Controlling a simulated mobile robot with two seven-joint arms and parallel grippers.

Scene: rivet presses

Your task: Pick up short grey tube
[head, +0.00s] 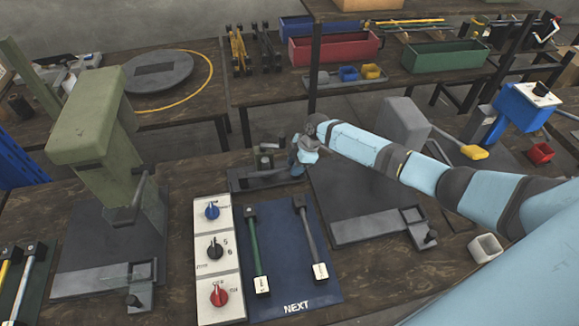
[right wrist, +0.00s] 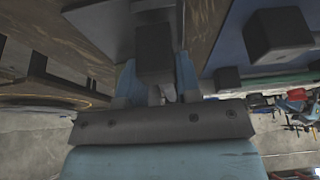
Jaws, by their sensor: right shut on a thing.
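My right gripper (head: 298,166) reaches down at the back of the bench, beside the far end of a low dark fixture (head: 262,180). In the right wrist view its blue fingers (right wrist: 157,88) are shut on a dark grey, block-ended piece (right wrist: 155,50), which I take for the short grey tube. Most of its length is hidden. Another grey tube (head: 309,236) with a black end block and a white tag lies on the blue NEXT mat (head: 290,290). A green tube (head: 254,245) lies to its left. My left gripper is not in view.
A white panel (head: 205,262) with three knobs stands left of the mat. A green press (head: 95,130) stands at left, a grey fixture (head: 375,228) at right. Bins stand on the rear bench.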

